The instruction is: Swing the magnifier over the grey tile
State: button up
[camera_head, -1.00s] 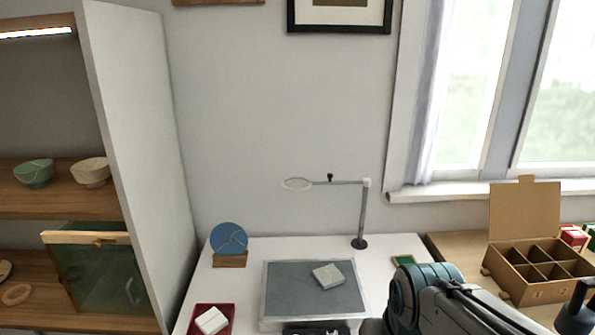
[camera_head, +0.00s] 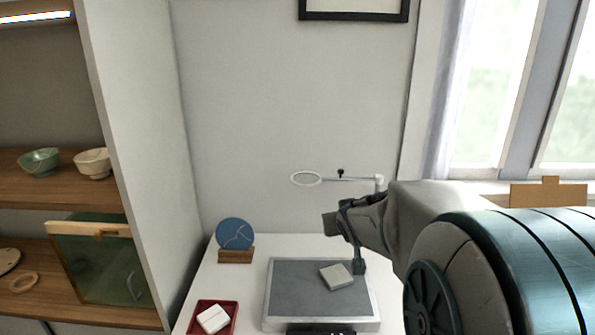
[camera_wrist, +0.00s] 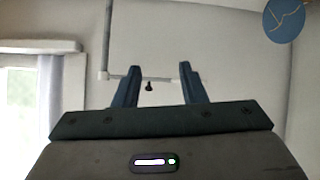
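The magnifier has a pale ring lens (camera_head: 306,179) on a thin horizontal arm (camera_head: 357,180) with a small black knob (camera_head: 340,172). Its ring is left of and above the grey tile (camera_head: 336,276), which lies on a dark grey mat (camera_head: 294,283). My arm hides most of the magnifier's post. My gripper (camera_wrist: 160,68) is open and empty. In the wrist view, which looks upside down, the magnifier's arm (camera_wrist: 157,79) and knob (camera_wrist: 149,87) appear between the fingers; they look beyond the fingertips.
A blue disc with pale seams (camera_head: 235,234) stands on a wooden holder at the desk's left. A red tray (camera_head: 231,327) with white pieces is front left. Shelves with bowls (camera_head: 40,162) stand left. My arm mostly hides the cardboard box (camera_head: 549,193) at right.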

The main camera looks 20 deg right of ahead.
aim_at(342, 171)
jog(key=w+d+r+n+t+y+b, duration=0.1)
jog(key=w+d+n+t+y, duration=0.2)
jog(key=w+d+t+y, duration=0.55)
jog(key=w+h+p, duration=0.1)
jog(key=w, duration=0.7)
jog(key=w+g+h, duration=0.1)
jog(key=w+h, duration=0.1)
jog(key=w, duration=0.6)
jog(key=shift+a+r+p, duration=0.2)
jog(key=shift+p, duration=0.2)
jog(key=shift+c, duration=0.4)
grip_shut()
